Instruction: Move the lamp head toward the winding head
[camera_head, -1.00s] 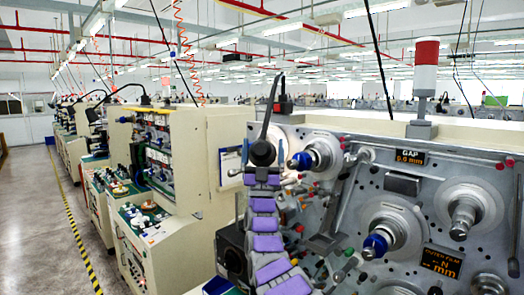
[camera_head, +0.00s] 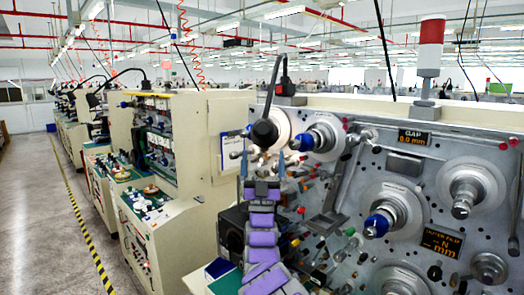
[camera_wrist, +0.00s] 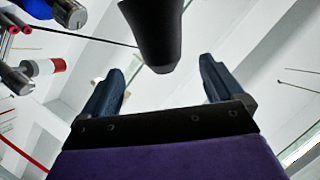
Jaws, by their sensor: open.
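The black lamp head (camera_head: 264,133) hangs on its bent stalk in front of the left end of the grey machine panel. It lies just left of a metal spindle with a blue end (camera_head: 318,138), apparently the closest winding head. My gripper (camera_head: 263,162) is open, just below the lamp head in the head view, its blue fingers pointing up to either side. In the wrist view the lamp head is a dark cone (camera_wrist: 155,35) beyond and between the open fingers (camera_wrist: 161,68). No contact between finger and lamp shows.
More spindles (camera_head: 465,190) and small knobs cover the grey panel (camera_head: 350,200) to the right. A red and white signal light (camera_head: 431,48) stands on top. Cream machines (camera_head: 160,215) line the left, with an open aisle (camera_head: 30,215) beyond yellow-black floor tape.

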